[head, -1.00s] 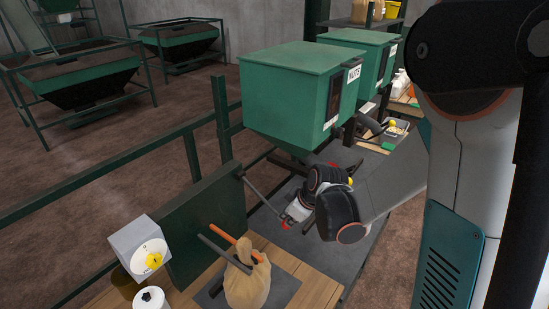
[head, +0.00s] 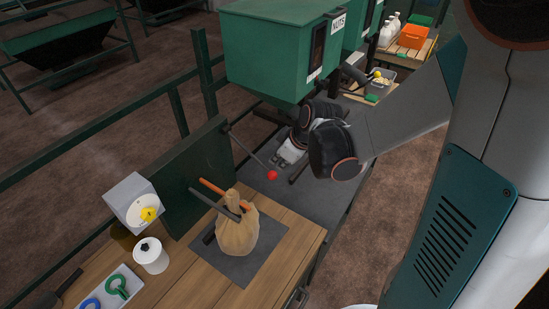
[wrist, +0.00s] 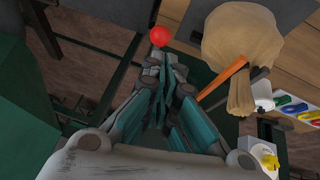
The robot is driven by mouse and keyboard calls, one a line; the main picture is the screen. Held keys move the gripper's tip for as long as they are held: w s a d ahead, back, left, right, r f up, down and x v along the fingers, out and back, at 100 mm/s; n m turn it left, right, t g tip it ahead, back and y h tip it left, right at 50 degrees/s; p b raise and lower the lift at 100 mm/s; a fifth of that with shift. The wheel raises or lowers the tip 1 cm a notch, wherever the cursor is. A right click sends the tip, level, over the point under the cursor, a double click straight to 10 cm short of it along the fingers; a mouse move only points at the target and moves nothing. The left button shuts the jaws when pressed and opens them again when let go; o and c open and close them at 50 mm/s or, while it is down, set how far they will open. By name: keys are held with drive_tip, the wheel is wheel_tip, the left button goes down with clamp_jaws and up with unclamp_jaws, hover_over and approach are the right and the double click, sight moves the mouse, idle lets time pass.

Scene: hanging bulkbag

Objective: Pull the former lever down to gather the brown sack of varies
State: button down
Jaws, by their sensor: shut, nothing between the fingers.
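The former lever is a thin dark rod (head: 250,153) with a red ball knob (head: 272,175) at its end. It slants down to the right from the green panel (head: 200,170). My gripper (head: 279,163) is shut and empty, just behind the knob in the head view. In the wrist view my closed fingertips (wrist: 165,62) point at the red knob (wrist: 161,36), close to it; contact cannot be told. The brown sack (head: 238,232) stands upright on a dark plate. Its gathered neck is beside an orange bar (head: 224,193) and a dark bar (head: 215,206).
A green NUTS hopper (head: 270,60) stands behind my gripper. A grey box with a yellow dial (head: 148,214), a white container (head: 151,255) and a tray with coloured rings (head: 110,290) are left of the sack. The wooden bench (head: 290,245) is clear right of the sack.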

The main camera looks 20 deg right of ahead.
drive_tip(key=s+d+r+p, duration=0.1)
drive_tip(key=s+d+r, duration=0.1)
drive_tip(key=s+r, duration=0.2)
drive_tip(key=shift+s, duration=0.15)
idle(0.4)
